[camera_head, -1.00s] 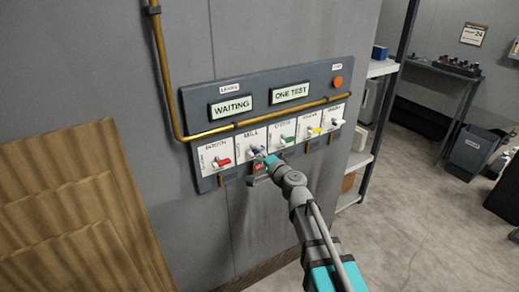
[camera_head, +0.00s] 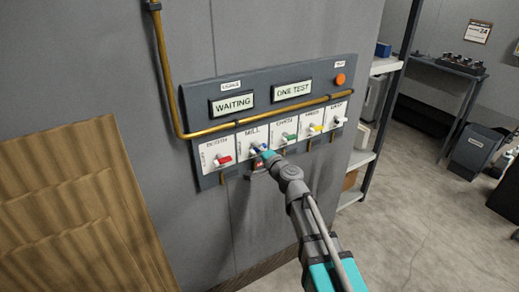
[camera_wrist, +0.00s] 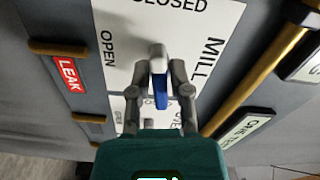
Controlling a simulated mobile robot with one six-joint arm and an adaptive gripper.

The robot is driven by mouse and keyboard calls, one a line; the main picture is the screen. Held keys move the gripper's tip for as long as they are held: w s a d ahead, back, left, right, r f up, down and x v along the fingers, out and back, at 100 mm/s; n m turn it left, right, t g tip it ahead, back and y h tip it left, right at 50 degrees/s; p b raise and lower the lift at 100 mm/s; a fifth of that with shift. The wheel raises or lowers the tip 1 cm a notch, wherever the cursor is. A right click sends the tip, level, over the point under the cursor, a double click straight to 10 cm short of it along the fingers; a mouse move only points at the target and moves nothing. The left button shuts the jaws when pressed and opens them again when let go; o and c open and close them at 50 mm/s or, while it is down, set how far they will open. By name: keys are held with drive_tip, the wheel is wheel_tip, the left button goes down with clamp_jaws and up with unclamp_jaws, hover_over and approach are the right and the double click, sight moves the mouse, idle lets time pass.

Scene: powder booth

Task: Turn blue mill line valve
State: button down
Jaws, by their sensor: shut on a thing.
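The blue mill line valve (camera_wrist: 160,92) has a blue lever on a pale pivot and sits on a white plate marked MILL, OPEN and CLOSED. In the wrist view my gripper (camera_wrist: 160,84) has its two fingers on either side of the blue lever, shut on it. In the head view the mill valve (camera_head: 255,147) shows as a small blue lever on the second plate from the left. My gripper (camera_head: 267,156) reaches it from the lower right and hides part of it.
The wall panel (camera_head: 205,90) also holds a red valve (camera_head: 224,160), a green valve (camera_head: 288,136) and a yellow valve (camera_head: 316,127). A red LEAK tag (camera_wrist: 67,75) sits by the mill plate. A brass pipe (camera_head: 160,70) runs above the plates. Open floor lies right.

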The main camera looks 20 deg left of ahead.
drive_tip(key=shift+m, duration=1.2)
drive_tip(key=c, duration=0.7)
unclamp_jaws()
drive_tip(key=shift+s+d, duration=0.1)
drive_tip(key=shift+v, duration=5.9)
